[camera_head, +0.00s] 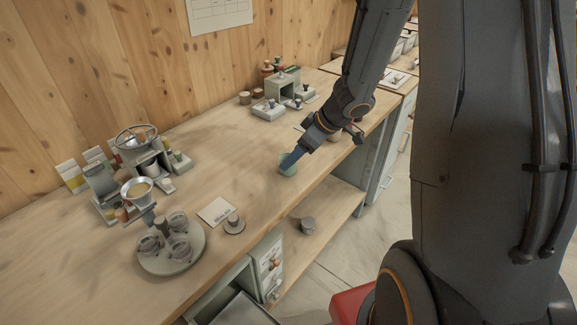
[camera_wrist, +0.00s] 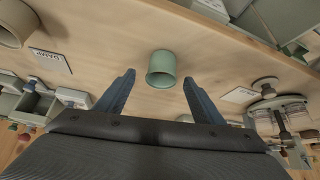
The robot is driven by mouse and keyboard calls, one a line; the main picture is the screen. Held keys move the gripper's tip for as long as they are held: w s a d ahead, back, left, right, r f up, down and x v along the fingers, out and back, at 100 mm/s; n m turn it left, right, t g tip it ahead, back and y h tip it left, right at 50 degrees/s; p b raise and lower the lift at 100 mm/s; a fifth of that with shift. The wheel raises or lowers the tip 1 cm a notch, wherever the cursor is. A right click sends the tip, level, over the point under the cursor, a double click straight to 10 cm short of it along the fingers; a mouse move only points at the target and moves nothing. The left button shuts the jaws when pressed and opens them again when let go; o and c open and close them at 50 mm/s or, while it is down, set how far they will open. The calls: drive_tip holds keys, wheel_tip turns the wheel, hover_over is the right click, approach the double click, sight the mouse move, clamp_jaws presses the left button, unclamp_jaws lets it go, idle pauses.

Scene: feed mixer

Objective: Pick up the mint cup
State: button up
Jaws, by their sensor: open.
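The mint cup (camera_head: 287,165) stands on the wooden worktop near its front edge. In the wrist view the cup (camera_wrist: 161,70) is a small pale green cylinder, centred a little beyond the fingertips. My gripper (camera_head: 291,160) reaches down to the cup from the upper right in the head view and covers part of it. In the wrist view my gripper (camera_wrist: 158,76) has its two blue-grey fingers spread wide apart, one on each side of the cup's line. The fingers look clear of the cup, with nothing between them.
A round tray (camera_head: 196,258) with several glass jars stands at the front left. A card (camera_head: 216,211) and a small weight (camera_head: 233,222) lie near it. A mixer (camera_head: 140,150) stands against the wall. Bare worktop (camera_head: 220,160) surrounds the cup's left side.

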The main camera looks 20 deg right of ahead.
drive_tip(key=x, duration=0.4)
drive_tip(key=shift+a+f, duration=0.1)
drive_tip(key=shift+f, duration=0.1)
drive_tip(key=c, duration=1.1)
drive_tip(key=shift+r, duration=0.1)
